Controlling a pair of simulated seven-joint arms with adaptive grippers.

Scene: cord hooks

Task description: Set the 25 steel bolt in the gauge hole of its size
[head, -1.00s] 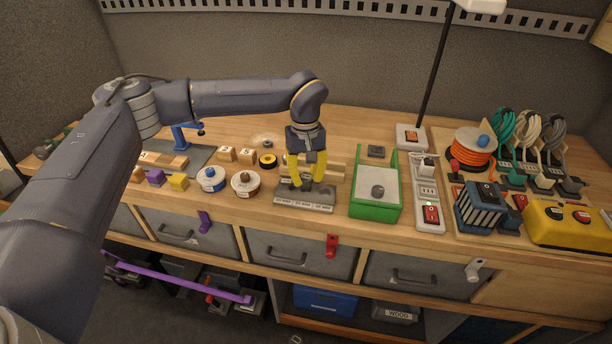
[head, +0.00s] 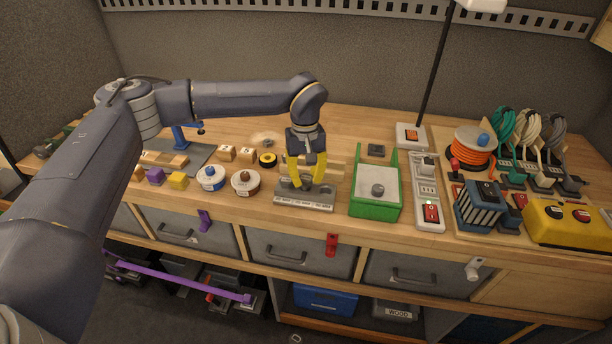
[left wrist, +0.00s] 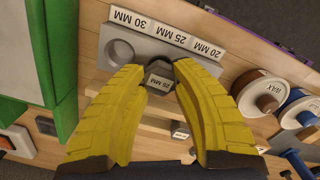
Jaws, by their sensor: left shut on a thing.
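The grey gauge block (head: 318,207) sits near the bench's front edge, with 20, 25 and 30 MM labels. In the left wrist view the gauge (left wrist: 152,48) shows its open 30 MM hole at left; the fingers partly hide the rest. My left gripper (head: 304,184) points down over the gauge's back part. In the wrist view my left gripper (left wrist: 160,76) is shut on the 25 steel bolt (left wrist: 159,83), whose head label faces the camera. The bolt is beside the 25 MM position; I cannot tell whether its shank is in the hole. My right gripper is not in view.
A green-walled tray (head: 374,211) with a grey piece (head: 377,190) stands right of the gauge. A power strip (head: 428,190) lies beyond the tray.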

